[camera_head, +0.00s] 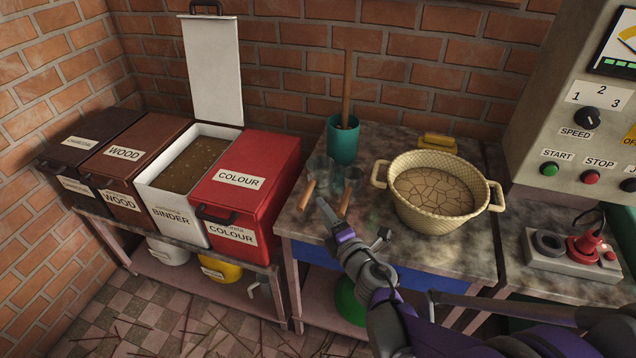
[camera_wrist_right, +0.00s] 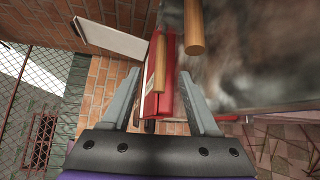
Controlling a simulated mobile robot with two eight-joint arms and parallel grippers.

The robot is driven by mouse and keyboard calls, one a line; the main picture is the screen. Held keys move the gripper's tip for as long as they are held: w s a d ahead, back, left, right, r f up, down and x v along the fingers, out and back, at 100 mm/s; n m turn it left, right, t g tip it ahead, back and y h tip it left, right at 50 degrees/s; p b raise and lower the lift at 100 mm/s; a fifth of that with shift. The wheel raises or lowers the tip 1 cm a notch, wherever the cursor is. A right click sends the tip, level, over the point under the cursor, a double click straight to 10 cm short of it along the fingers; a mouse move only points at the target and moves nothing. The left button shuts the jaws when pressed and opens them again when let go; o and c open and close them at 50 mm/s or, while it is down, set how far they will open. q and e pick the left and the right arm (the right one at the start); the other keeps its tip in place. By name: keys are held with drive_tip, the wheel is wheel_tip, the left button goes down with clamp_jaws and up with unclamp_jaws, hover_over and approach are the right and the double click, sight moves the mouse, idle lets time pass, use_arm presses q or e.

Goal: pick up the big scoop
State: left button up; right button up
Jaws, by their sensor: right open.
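Two metal scoops with wooden handles lie on the stained table, left of the basket. The left one, which looks the larger, is the big scoop (camera_head: 320,166); its handle points toward the front edge. The smaller scoop (camera_head: 345,200) lies just right of it. My right gripper (camera_head: 326,210) is open at the table's front edge, close to both handles. In the right wrist view, one wooden handle (camera_wrist_right: 160,62) shows between the open fingers (camera_wrist_right: 159,78), and another handle (camera_wrist_right: 193,28) shows at the top. I cannot tell whether either is touched. My left gripper is not in view.
A woven basket (camera_head: 440,215) with a cracked brown mass stands right of the scoops. A teal pot (camera_head: 343,145) with a wooden stick stands behind them. A red colour bin (camera_head: 262,170) is at the left, beside the open binder bin (camera_head: 155,178). A control panel (camera_head: 570,140) is at the right.

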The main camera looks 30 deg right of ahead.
sight(309, 192)
drive_tip(key=w, duration=0.4)
drive_tip(key=shift+w+d+f, duration=0.15)
drive_tip(key=shift+w+f, duration=0.1)
drive_tip(key=shift+f, duration=0.05)
drive_tip(key=shift+w+d+f+b, duration=0.1)
drive_tip(key=shift+w+d+f, duration=0.05)
drive_tip(key=shift+w, duration=0.8)
drive_tip(key=shift+w+d+f+b, duration=0.1)
drive_tip(key=shift+w+d+f, duration=0.1)
drive_tip(key=shift+w, duration=0.75)
drive_tip(key=shift+w+d+f+b, duration=0.1)
drive_tip(key=shift+w+d+f, duration=0.05)
drive_tip(key=shift+w, duration=0.8)
clamp_jaws()
